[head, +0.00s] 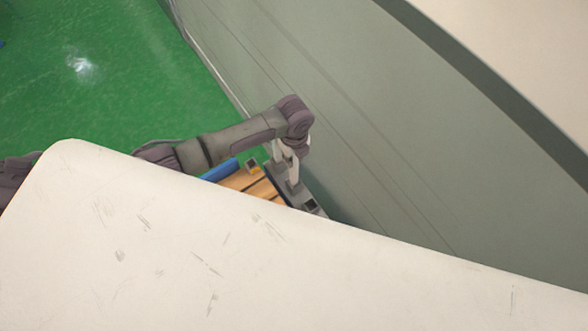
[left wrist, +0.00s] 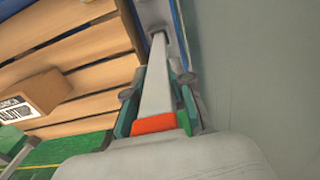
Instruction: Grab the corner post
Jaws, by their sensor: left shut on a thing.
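The corner post (left wrist: 157,85) is a pale grey upright bar with an orange-red end, standing at the corner of a wooden slatted platform. In the left wrist view it runs between the two fingers of my left gripper (left wrist: 155,105), which is shut on it. In the head view my left gripper (head: 285,150) is at the top of the post (head: 294,172), reaching down from above. The fingers are small there and partly merge with the post. My right gripper is in neither view.
The slatted platform (head: 246,184) has a blue edge. A cardboard box (left wrist: 35,92) lies on its slats. A grey-green wall (head: 390,160) stands close on the right. A large off-white scuffed surface (head: 150,245) covers the foreground. Green floor (head: 90,90) is open at upper left.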

